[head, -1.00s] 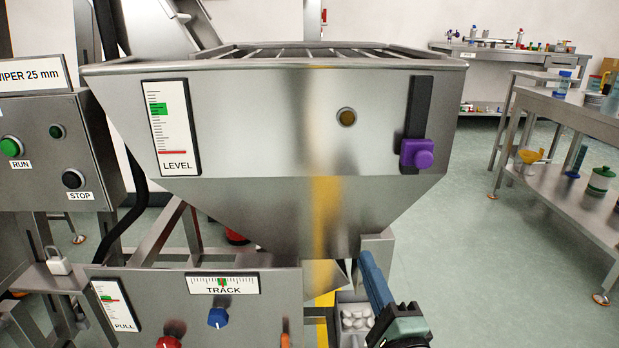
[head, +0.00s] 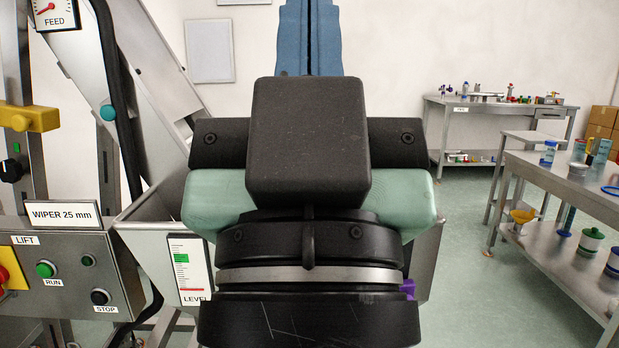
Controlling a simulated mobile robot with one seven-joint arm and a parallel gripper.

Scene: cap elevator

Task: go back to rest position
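My gripper (head: 309,38) stands large and close in the middle of the head view, pointing up. Its two blue fingers lie side by side with only a thin dark line between them, and their tips run out of the top edge. No held object shows. The black and pale green gripper body hides most of the steel hopper (head: 150,247) behind it.
A control box (head: 70,262) with RUN and STOP buttons stands at left, beside a sloping steel chute (head: 135,110). At right are a steel bench (head: 575,180) with bottles and a farther bench (head: 490,108). Open green floor (head: 465,250) lies between hopper and benches.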

